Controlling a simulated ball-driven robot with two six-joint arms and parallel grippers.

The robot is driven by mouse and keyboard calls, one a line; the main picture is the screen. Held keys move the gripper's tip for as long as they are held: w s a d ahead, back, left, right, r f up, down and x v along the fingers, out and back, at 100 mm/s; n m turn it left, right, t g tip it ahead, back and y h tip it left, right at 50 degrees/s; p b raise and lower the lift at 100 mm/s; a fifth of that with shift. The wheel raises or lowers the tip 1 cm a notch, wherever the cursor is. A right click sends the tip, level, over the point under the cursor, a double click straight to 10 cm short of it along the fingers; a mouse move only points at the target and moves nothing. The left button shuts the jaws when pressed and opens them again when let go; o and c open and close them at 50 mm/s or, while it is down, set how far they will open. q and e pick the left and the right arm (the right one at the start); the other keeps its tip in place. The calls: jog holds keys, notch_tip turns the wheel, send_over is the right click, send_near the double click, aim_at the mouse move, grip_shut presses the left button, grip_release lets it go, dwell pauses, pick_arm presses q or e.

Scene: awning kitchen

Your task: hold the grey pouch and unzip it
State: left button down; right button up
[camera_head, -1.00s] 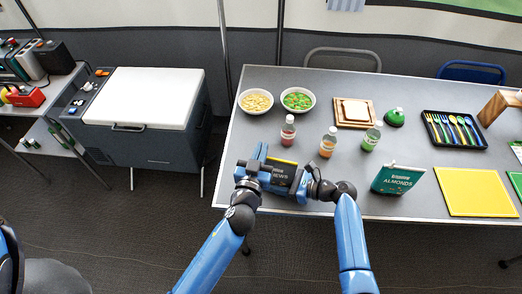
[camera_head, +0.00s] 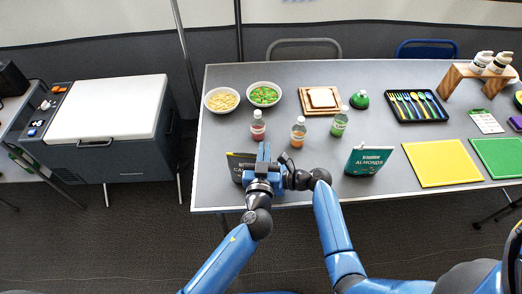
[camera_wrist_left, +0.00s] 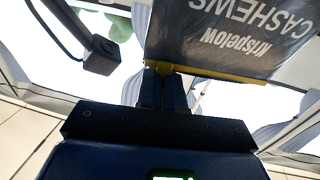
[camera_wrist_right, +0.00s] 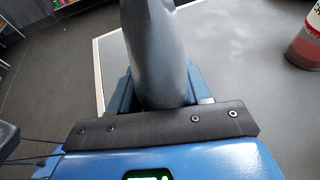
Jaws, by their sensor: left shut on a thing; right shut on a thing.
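The grey pouch (camera_head: 238,168), marked CASHEWS, stands near the table's front edge. A yellow strip runs along its top and also shows in the left wrist view, where the pouch (camera_wrist_left: 225,35) appears upside down. My left gripper (camera_head: 263,155) is at the pouch's right part, shut at the end of the yellow strip on what looks like the zip slider (camera_wrist_left: 165,68). My right gripper (camera_head: 284,167) is close beside it, shut on the pouch's side. The right wrist view shows the grey pouch (camera_wrist_right: 155,50) edge-on between its fingers. The opening is hidden.
Red (camera_head: 258,126), orange (camera_head: 298,133) and green (camera_head: 339,122) bottles stand just behind my grippers. A teal ALMONDS pouch (camera_head: 366,161) stands to the right, then a yellow board (camera_head: 441,163). Two bowls are at the back left. The table's front edge is close.

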pick_arm(q)
jog(key=c, duration=1.3)
grip_release()
jog(key=shift+o, duration=0.2)
jog(key=shift+s, duration=0.1)
jog(key=s+a, duration=0.2)
jog(key=s, duration=0.9)
jog(key=shift+s, duration=0.35)
notch_tip(320, 180, up, 10)
pick_arm(e)
jog(key=o, duration=1)
